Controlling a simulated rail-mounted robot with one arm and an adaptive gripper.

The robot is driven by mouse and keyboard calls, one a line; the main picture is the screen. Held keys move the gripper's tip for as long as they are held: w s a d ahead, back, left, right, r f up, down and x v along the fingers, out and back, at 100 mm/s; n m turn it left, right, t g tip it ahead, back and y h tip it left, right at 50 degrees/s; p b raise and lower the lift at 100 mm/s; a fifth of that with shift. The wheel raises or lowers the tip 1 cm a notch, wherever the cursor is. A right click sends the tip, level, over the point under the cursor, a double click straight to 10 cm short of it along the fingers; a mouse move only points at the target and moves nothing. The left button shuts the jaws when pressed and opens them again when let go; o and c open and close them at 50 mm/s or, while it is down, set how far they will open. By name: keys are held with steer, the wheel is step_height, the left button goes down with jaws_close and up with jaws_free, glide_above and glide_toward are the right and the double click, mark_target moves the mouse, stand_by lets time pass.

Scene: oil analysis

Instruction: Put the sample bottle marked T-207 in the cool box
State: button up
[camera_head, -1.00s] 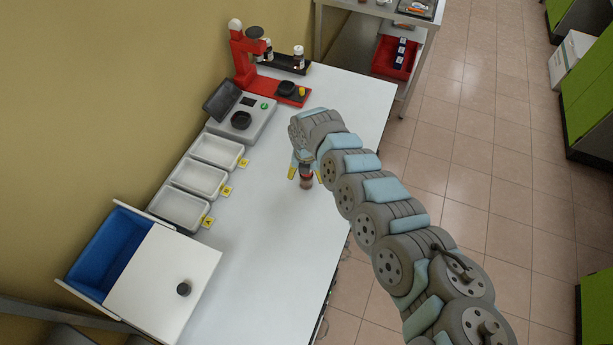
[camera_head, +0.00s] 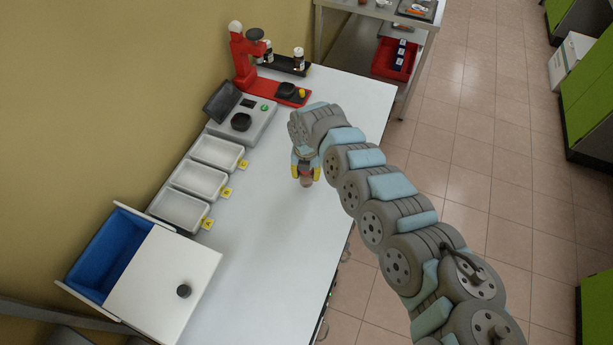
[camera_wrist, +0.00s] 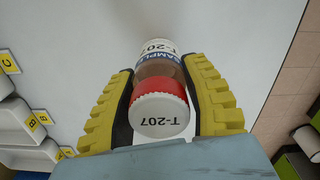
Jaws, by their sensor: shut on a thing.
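The sample bottle (camera_wrist: 160,108) has a white cap printed T-207, a red band, clear walls with brown contents and a blue and white label. My gripper (camera_wrist: 165,110) is shut on it, with a yellow ridged finger on either side. In the head view my gripper (camera_head: 306,172) is over the white table, and the bottle (camera_head: 306,181) shows only partly between the fingers. The cool box (camera_head: 112,250) is the blue-lined box at the table's front left. Its white lid (camera_head: 160,270) with a black knob covers the right part, leaving the left part open.
White trays (camera_head: 199,181) with yellow tags A, B and C line the wall side. Behind them are a grey device (camera_head: 243,118) and a red press-like stand (camera_head: 245,60). A black rack (camera_head: 285,65) holds bottles. The table's middle is clear.

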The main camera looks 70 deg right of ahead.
steer(key=s+d+r+b, duration=0.1)
steer(key=s+d+r, duration=0.8)
steer(key=d+r, duration=0.1)
steer(key=shift+s+r+b, duration=0.35)
steer(key=shift+r, duration=0.05)
steer(key=shift+w, duration=0.1)
